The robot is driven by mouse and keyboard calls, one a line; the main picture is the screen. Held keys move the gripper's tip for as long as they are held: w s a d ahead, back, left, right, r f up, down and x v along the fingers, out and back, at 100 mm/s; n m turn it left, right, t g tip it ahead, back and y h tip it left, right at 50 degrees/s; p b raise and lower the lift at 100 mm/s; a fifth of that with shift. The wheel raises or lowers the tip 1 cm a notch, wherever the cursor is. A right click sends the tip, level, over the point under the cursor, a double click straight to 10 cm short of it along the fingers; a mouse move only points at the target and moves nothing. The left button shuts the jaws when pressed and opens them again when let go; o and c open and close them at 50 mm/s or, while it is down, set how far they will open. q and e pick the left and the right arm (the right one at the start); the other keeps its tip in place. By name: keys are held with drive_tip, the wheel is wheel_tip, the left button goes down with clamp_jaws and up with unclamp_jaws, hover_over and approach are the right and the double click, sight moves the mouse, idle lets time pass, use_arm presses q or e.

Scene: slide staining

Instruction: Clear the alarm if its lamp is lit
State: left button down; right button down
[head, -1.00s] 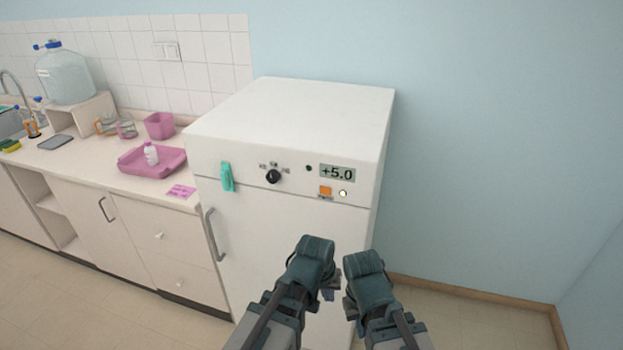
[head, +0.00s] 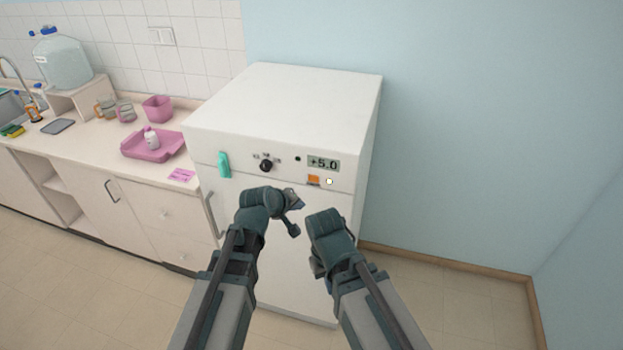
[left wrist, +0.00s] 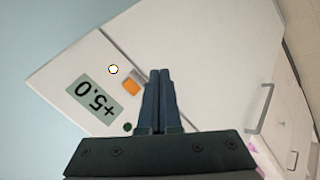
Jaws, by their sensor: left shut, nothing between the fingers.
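The white cabinet (head: 300,105) has a front panel with a display (head: 323,163) reading +5.0. Below the display are an orange square (head: 313,180) and a small round bright white lamp (head: 329,181) with a dark rim, which looks lit. In the left wrist view the orange square (left wrist: 131,88) is just left of my fingertips and the lamp (left wrist: 113,69) is farther left. My left gripper (head: 297,200) is shut and empty, below and left of the orange square, apart from it. My right gripper (head: 316,266) is lower right; its fingers are mostly hidden.
The panel also has a black knob (head: 266,165), a small dark round spot (head: 298,158) and a teal clip-like object (head: 224,164). The cabinet door handle (head: 210,214) is at left. The counter holds a pink tray (head: 170,153) with a bottle. The floor at right is clear.

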sight(313, 179)
use_arm(q)
drive_tip(key=shift+w+d, duration=0.45)
drive_tip(key=shift+w, duration=0.95)
drive_tip(key=shift+w+d, duration=0.5)
drive_tip(key=shift+w, duration=0.9)
drive_tip(key=shift+w+d, duration=0.45)
drive_tip(key=shift+w, duration=0.95)
drive_tip(key=shift+w, duration=0.1)
drive_tip(key=shift+w+d, duration=0.15)
drive_tip(key=shift+w, duration=0.15)
drive_tip(key=shift+w+d, duration=0.1)
drive_tip(key=shift+w, duration=0.2)
drive_tip(key=shift+s, duration=0.1)
drive_tip(key=shift+s+a, duration=0.25)
drive_tip(key=shift+s, duration=0.4)
